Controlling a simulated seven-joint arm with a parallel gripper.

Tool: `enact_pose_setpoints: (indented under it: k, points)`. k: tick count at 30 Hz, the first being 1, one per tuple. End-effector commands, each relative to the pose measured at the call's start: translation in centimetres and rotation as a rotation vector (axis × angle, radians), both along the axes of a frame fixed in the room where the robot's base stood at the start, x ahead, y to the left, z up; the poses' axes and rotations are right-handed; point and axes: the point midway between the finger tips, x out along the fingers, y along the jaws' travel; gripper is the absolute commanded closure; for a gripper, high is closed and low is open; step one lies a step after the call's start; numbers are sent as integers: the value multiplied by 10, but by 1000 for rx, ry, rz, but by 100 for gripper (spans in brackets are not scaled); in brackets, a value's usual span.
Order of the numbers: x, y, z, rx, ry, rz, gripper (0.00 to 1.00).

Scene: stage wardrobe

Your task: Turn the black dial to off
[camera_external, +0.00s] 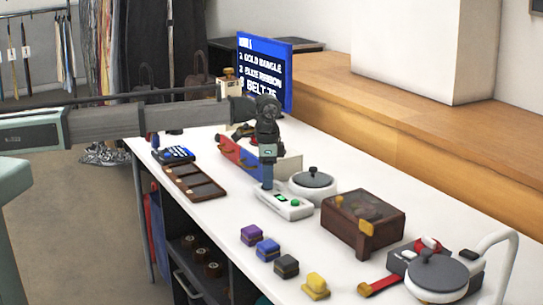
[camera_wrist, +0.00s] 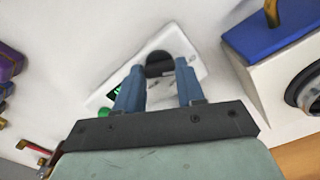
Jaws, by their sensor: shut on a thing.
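A white control box (camera_external: 292,211) lies on the table, with a green button (camera_external: 294,202) and a small lit green display on its top. In the wrist view the box (camera_wrist: 183,45) carries the black dial (camera_wrist: 158,64), with printed marks beside it. My gripper (camera_external: 267,186) points down over the box's left end. In the wrist view my gripper (camera_wrist: 159,72) has its blue fingers on either side of the dial, shut on it. The dial is hidden by the fingers in the external view. The printed words on the box are too small to read.
A round white pot (camera_external: 307,192) with a grey lid and a brown wooden box (camera_external: 350,232) stand close by. Several coloured blocks (camera_external: 267,249) line the front.

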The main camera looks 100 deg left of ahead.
Motion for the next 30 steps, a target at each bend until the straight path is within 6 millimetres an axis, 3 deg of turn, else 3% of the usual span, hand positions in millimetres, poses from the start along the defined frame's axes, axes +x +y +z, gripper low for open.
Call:
enact_pose_setpoints:
  k: [4,5,12,23,30]
  points:
    - [1,0,0,0,-2,2,92]
    - [1,0,0,0,-2,1,59]
    - [0,0,0,0,-1,0,36]
    - [1,0,6,1,-2,0,36]
    - [1,0,43,1,-3,0,36]
